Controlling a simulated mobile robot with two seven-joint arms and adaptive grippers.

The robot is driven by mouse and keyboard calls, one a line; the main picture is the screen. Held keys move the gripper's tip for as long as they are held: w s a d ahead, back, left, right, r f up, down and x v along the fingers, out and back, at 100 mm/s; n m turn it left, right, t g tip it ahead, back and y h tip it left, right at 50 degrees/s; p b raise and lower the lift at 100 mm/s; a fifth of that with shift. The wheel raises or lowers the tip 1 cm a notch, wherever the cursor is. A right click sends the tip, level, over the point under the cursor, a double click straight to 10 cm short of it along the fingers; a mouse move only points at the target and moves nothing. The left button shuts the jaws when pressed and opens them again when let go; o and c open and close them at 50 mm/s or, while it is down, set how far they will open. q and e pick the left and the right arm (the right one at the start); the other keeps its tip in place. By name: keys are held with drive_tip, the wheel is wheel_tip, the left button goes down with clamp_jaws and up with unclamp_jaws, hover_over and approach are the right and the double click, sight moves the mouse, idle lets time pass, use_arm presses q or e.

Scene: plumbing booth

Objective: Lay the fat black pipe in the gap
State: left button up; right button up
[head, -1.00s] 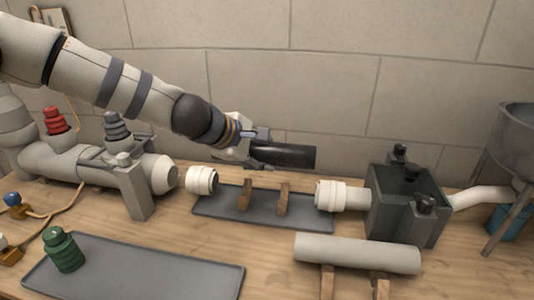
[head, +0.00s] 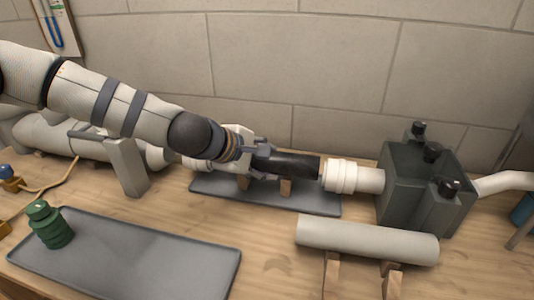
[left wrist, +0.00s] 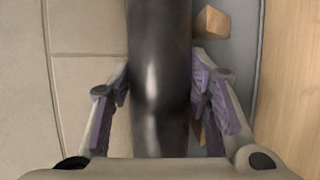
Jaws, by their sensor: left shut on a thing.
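The fat black pipe (head: 292,165) is in my left gripper (head: 262,158), low over the grey tray (head: 312,205) with wooden supports (head: 286,187). Its right end is close to the white collar (head: 342,175) of the right-hand pipe; I cannot tell whether they touch. Its left end is hidden by the gripper. The left white collar (head: 196,164) is partly hidden behind my arm. In the left wrist view the pipe (left wrist: 160,75) runs between the purple-padded fingers (left wrist: 160,98), one on each side. I cannot tell whether it rests on the supports. My right gripper is not in view.
A grey-white pipe (head: 365,240) lies on wooden blocks in front. A dark box with black knobs (head: 425,185) stands at right. The wall is close behind.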

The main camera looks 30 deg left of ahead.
use_arm(q)
drive_tip(key=shift+f, duration=0.35)
drive_tip(key=o, duration=1.3)
drive_tip(key=v, duration=1.2)
drive_tip(key=shift+d+r, duration=0.1)
